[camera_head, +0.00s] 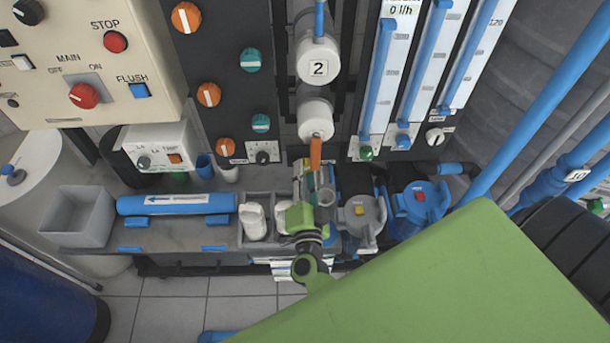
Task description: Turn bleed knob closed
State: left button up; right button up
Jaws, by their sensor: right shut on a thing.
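My right gripper (313,192) reaches in from the lower right on a green arm, over the row of filter housings below the panel. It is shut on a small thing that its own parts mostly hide. I cannot make out for certain whether this is the bleed knob. An orange lever (315,153) hangs from the white cylinder marked 2, just above the gripper. A small black knob (263,157) with an unreadable label sits on the panel to the left. My left gripper is not in view.
A grey housing (359,222) and a blue-topped housing (420,203) stand close to the right of the gripper. A white cap (255,221) is to its left. Flowmeters and blue pipes (540,105) crowd the right. Floor tiles (165,312) show at lower left.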

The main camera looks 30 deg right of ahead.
jog(key=m+b, duration=0.1)
jog(key=m, duration=0.4)
jog(key=shift+f+b, duration=0.1)
jog(key=shift+b, duration=0.2)
dwell(0.4)
jog(key=o, duration=1.1)
